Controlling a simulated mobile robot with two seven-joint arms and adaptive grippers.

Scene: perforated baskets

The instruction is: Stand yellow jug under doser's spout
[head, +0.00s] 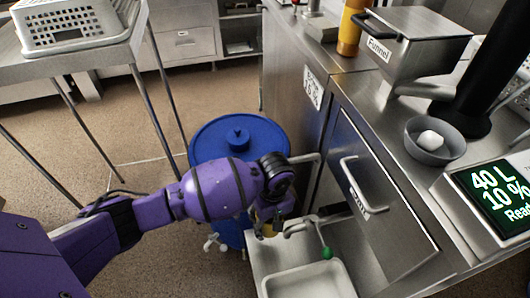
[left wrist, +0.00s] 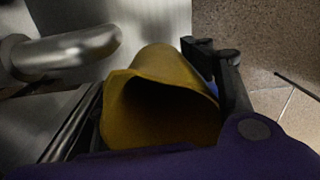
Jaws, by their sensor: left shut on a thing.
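My left gripper (head: 268,222) is shut on the yellow jug (head: 264,214), which is mostly hidden behind its fingers in the head view. In the left wrist view the jug (left wrist: 163,112) shows large, its wide dark mouth facing the camera, with black fingers (left wrist: 212,60) at its right side. A thick bent metal pipe (left wrist: 75,48) ends to the upper left of the jug, apart from it in the picture. I cannot tell which pipe is the doser's spout. My right gripper is not in view.
A pale tray (head: 310,282) lies below the green tip. A lidded blue barrel (head: 240,136) stands behind my left arm. Steel cabinets with a funnel box (head: 414,38), a grey bowl (head: 434,142) and a display (head: 496,190) fill the right. A white basket (head: 68,26) stands upper left.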

